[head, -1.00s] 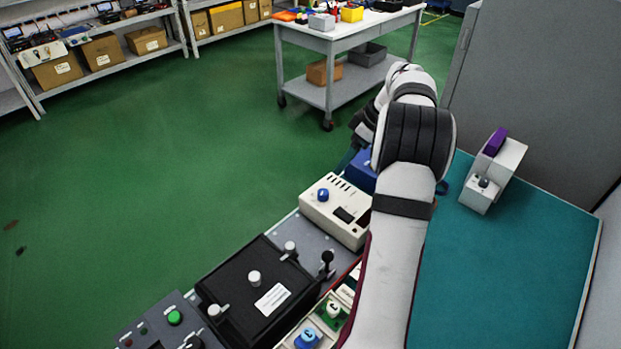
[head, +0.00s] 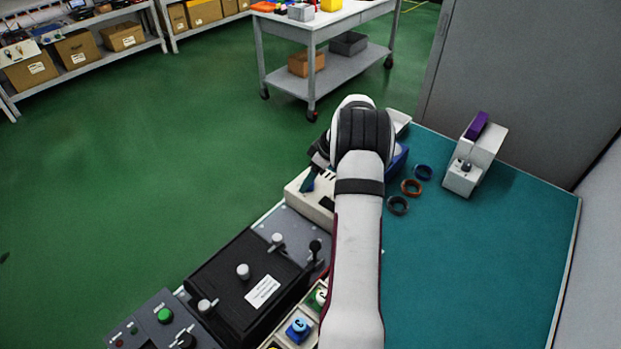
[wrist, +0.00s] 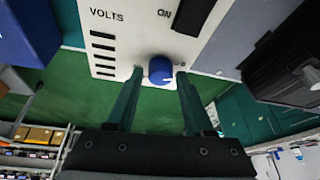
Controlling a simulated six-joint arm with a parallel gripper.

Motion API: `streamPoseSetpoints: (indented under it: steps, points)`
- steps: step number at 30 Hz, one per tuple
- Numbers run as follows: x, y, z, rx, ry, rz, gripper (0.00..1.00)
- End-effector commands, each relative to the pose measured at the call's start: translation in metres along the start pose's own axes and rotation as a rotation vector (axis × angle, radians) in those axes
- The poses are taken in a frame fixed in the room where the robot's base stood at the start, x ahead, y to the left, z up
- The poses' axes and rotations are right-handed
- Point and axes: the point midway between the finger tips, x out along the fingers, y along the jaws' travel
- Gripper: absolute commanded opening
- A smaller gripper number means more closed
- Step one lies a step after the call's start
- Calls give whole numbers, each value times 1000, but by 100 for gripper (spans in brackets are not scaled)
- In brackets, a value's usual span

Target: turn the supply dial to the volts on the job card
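The cream supply box (head: 308,203) stands at the far end of the row of panels in the head view, partly hidden by my arm. In the wrist view the supply face (wrist: 125,25) shows the words VOLTS and ON and a column of dark slots. The blue dial (wrist: 160,70) has a small white mark on its right side; my gripper hides it in the head view. My gripper (wrist: 160,73) is open, with its two green fingers on either side of the dial and a small gap showing at each side. I cannot pick out a readable job card.
A black panel (head: 220,275) with white-knobbed levers and a white label (head: 263,291) is nearer. Several rings, including a brown one (head: 411,188), lie on the teal mat (head: 470,250). A grey-white device with a purple top (head: 477,160) stands at the right. A blue bin (wrist: 22,35) adjoins the supply.

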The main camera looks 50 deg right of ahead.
Motion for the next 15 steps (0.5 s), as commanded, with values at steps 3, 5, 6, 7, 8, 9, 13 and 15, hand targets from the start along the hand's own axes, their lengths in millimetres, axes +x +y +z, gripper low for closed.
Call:
streamPoseSetpoints:
  steps: [3,5,6,7,8,9,13,15]
  points:
    - [0,0,0,0,0,0,29]
    - [0,0,0,0,0,0,18]
    - [0,0,0,0,0,0,11]
    - [0,0,0,0,0,0,5]
    - [0,0,0,0,0,0,0]
    - [0,0,0,0,0,0,0]
    - [0,0,0,1,0,0,0]
    - [0,0,0,6,0,2,0]
